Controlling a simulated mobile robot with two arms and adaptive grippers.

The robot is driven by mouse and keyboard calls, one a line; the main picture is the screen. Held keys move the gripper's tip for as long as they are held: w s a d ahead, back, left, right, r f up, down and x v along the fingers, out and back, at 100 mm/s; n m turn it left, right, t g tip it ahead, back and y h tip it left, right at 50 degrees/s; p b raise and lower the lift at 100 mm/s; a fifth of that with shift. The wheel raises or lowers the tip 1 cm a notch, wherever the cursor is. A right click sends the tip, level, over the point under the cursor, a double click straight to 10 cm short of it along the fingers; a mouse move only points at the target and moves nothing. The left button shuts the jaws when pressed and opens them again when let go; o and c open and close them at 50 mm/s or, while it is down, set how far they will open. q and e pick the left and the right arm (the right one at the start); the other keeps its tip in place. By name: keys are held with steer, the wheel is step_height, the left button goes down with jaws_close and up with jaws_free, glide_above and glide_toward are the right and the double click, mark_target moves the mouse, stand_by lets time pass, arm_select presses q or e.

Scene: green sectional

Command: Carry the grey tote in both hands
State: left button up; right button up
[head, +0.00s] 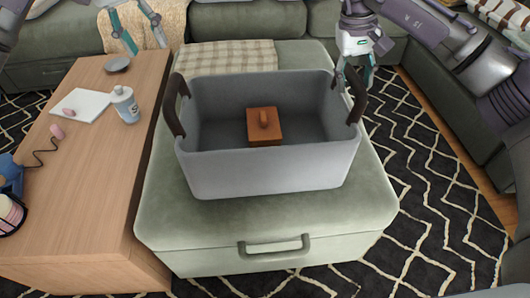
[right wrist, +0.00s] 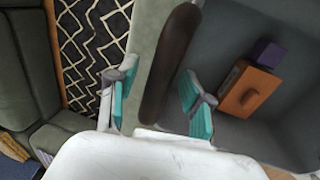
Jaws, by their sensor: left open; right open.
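The grey tote (head: 265,175) stands upright on a green ottoman, with a dark handle on each side. Its right handle (head: 357,97) is beside my right gripper (head: 356,80), which is open. In the right wrist view, the fingers of this gripper (right wrist: 157,108) are on either side of the dark handle (right wrist: 170,65), with gaps showing. The left handle (head: 175,103) is free. My left gripper (head: 146,46) is open and empty, apart from the tote, beyond its left handle. An orange-brown box with a knob (head: 264,128) sits inside the tote.
A purple block (right wrist: 267,52) shows beside the box in the wrist view. The wooden table (head: 95,165) at left holds a bottle (head: 125,105), white pad (head: 80,106) and grey dish (head: 117,64). A checked cloth (head: 232,56) lies behind the tote. Patterned rug (head: 430,200) is at right.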

step_height(320, 180, up, 11)
steer(key=a, duration=0.2)
steer(key=shift+s+a, duration=0.1)
stand_by(0.5)
